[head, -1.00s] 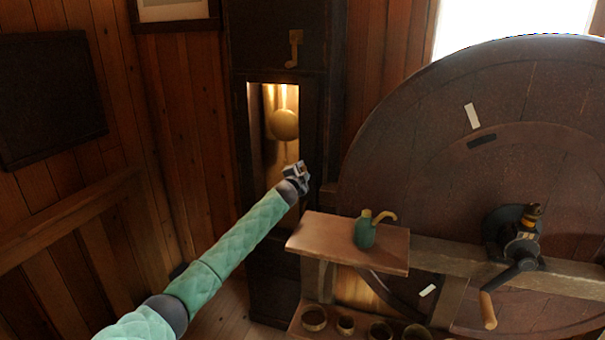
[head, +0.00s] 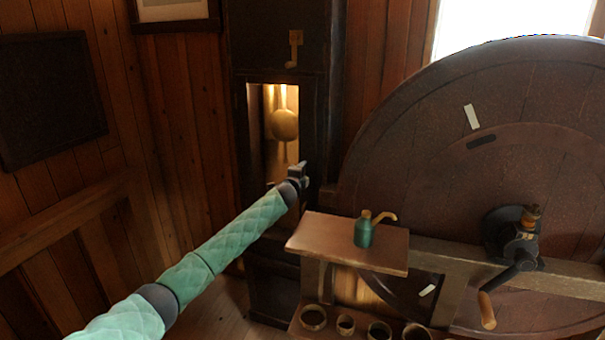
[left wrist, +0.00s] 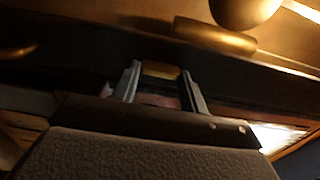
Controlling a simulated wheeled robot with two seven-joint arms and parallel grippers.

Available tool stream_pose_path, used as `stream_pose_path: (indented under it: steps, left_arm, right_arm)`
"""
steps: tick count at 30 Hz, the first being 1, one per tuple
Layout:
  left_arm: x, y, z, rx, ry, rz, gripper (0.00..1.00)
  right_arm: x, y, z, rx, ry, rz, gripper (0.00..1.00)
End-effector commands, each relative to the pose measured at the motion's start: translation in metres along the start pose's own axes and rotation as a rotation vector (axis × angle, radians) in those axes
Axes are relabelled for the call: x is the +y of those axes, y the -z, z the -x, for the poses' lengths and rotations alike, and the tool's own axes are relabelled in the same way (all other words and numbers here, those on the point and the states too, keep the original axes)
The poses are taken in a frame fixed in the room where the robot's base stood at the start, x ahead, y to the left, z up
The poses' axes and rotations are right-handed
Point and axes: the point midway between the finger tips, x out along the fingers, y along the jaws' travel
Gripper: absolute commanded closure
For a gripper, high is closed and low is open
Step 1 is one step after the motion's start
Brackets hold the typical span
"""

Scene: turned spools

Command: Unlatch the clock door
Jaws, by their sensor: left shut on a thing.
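The dark clock case (head: 240,130) stands against the wood wall. Its tall door has a window, through which a round brass pendulum (head: 284,124) shows. The pendulum also shows at the top of the left wrist view (left wrist: 240,8). My left gripper (head: 302,172) is at the right edge of the clock door, low beside the window. In the left wrist view its two fingers (left wrist: 160,85) are shut on a small brass piece (left wrist: 160,70), which looks like the door latch. The fingers hide most of it. My right gripper is in neither view.
A small wooden shelf (head: 330,238) with a green oil can (head: 364,232) juts out right of my left gripper. A big wooden wheel (head: 420,150) with a crank (head: 488,308) fills the right. Several round cups stand below the shelf. A brass hook (head: 293,48) hangs higher on the clock.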

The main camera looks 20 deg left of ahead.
Motion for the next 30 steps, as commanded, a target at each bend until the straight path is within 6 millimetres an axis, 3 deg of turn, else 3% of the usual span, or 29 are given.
stream_pose_path:
  steps: [8, 9, 12, 21, 26, 30]
  left_arm:
    - [0.001, 0.0, 0.0, 0.0, -0.001, -0.001, 0.79]
    - [0.001, 0.0, 0.0, 0.0, -0.001, -0.001, 0.51]
    - [0.001, 0.0, 0.0, 0.0, -0.001, -0.001, 0.35]
    - [0.001, 0.0, 0.001, 0.0, 0.0, 0.0, 0.35]
    - [0.003, 0.0, 0.013, 0.0, -0.001, 0.0, 0.35]
    - [0.004, -0.001, 0.033, 0.0, 0.0, -0.002, 0.35]
  right_arm:
    - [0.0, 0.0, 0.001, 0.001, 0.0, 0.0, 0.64]
    - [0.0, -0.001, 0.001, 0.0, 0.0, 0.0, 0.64]
    - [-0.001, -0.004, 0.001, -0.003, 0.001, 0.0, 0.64]
    - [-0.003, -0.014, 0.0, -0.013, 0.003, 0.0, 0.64]
    - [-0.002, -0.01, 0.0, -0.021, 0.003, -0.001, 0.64]
    - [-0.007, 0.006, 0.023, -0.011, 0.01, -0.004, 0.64]
